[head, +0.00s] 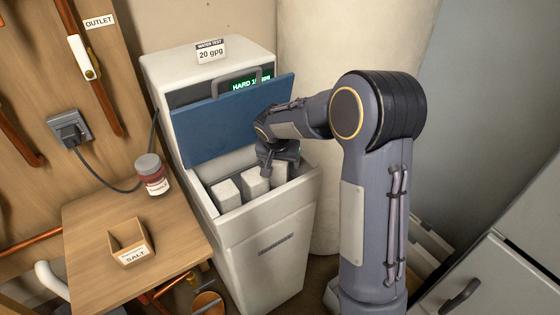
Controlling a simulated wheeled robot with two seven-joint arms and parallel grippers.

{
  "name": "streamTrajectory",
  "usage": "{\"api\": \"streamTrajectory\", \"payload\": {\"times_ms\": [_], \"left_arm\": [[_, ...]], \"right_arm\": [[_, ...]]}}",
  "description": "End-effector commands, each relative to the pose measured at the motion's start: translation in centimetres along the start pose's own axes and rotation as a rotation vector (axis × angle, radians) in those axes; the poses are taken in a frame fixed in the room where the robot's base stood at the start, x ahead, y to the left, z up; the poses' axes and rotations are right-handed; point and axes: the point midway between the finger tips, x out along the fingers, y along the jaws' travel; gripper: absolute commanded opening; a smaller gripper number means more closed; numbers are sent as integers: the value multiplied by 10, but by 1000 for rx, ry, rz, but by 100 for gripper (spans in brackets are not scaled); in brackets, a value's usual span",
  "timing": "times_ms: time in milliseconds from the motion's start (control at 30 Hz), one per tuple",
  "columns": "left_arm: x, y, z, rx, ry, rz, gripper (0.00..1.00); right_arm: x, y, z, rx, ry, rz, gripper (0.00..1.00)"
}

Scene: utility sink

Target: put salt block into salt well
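The salt well (233,213) is the open bin at the front of a white softener cabinet. Its blue lid (220,122) is tilted up. Three pale salt blocks stand in a row inside: a left one (226,194), a middle one (255,185) and a right one (279,175). My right gripper (274,163) points down into the well at the right block, and its fingers partly hide that block's top. I cannot tell whether they grip it. The wooden box labelled SALT (132,243) looks empty on the side table. My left gripper is out of view.
The wooden table (88,222) holds a red jar with a grey cap (151,175) near the cabinet. A cable runs from the wall outlet (69,129) behind the cabinet. A large pale tank (330,205) stands close on the right. A grey cabinet (500,280) is at lower right.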

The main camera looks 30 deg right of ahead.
Motion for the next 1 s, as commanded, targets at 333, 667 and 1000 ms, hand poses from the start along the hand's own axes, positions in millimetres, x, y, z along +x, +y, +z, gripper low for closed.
{"api": "streamTrajectory", "payload": {"times_ms": [333,667,1000], "left_arm": [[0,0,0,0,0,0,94],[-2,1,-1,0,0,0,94],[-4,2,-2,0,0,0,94]], "right_arm": [[-5,1,0,2,0,2,78],[-66,-1,0,0,2,-7,78],[-116,-1,1,-1,-1,-4,78]]}}
